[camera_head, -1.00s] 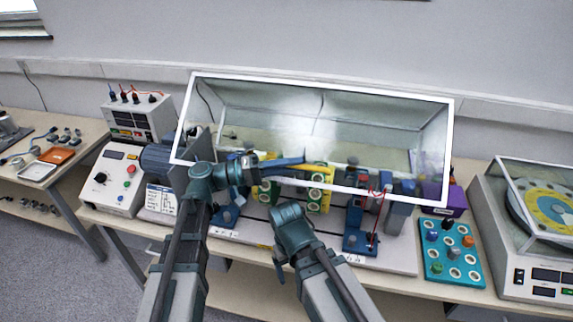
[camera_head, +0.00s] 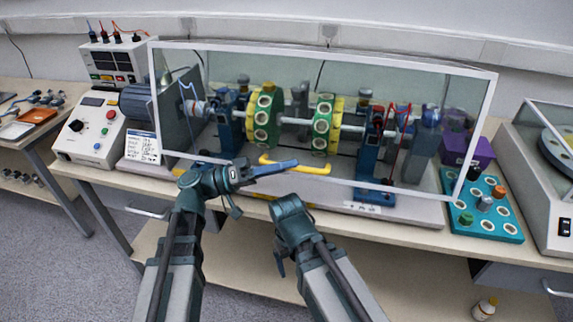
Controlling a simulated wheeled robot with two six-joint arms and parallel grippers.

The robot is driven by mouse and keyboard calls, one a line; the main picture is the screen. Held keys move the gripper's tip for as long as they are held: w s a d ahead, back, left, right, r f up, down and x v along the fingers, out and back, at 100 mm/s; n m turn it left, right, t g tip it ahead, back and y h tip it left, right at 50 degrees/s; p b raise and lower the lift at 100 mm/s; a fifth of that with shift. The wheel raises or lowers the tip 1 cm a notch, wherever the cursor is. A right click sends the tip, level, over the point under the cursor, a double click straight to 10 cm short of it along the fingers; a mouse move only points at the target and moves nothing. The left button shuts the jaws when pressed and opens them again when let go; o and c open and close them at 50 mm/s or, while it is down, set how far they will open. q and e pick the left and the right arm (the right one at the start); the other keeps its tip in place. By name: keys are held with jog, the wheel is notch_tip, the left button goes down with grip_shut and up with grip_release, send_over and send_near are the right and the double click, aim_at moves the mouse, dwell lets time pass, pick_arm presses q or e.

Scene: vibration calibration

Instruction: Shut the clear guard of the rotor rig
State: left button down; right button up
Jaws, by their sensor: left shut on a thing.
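The clear guard (camera_head: 420,78) is a see-through cover with a white frame, and it stands in front of and over the rotor rig. Its lower front edge is low, near the rig's base (camera_head: 410,212); I cannot tell if it touches. Behind the panel is the rotor, with green and yellow discs (camera_head: 264,118) on a shaft. The guard's yellow handle (camera_head: 312,169) is at the lower front edge. My left gripper (camera_head: 282,166) is shut on this handle. My right arm is bent in front of the bench; its fingers do not show clearly.
The control box (camera_head: 90,128) stands left of the rig. A purple box (camera_head: 480,151) and a teal tray with knobs (camera_head: 485,215) are at the right. Another covered machine (camera_head: 535,170) stands at the far right. A small bottle (camera_head: 484,308) is on the lower shelf.

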pick_arm(q)
jog(key=shift+w+f+b, duration=0.1)
jog(key=shift+f+b, duration=1.85)
jog(key=shift+f, duration=0.6)
jog(key=c, duration=0.8)
grip_release()
jog(key=shift+c, duration=0.2)
jog(key=b+v, duration=0.3)
jog(key=v, duration=1.1)
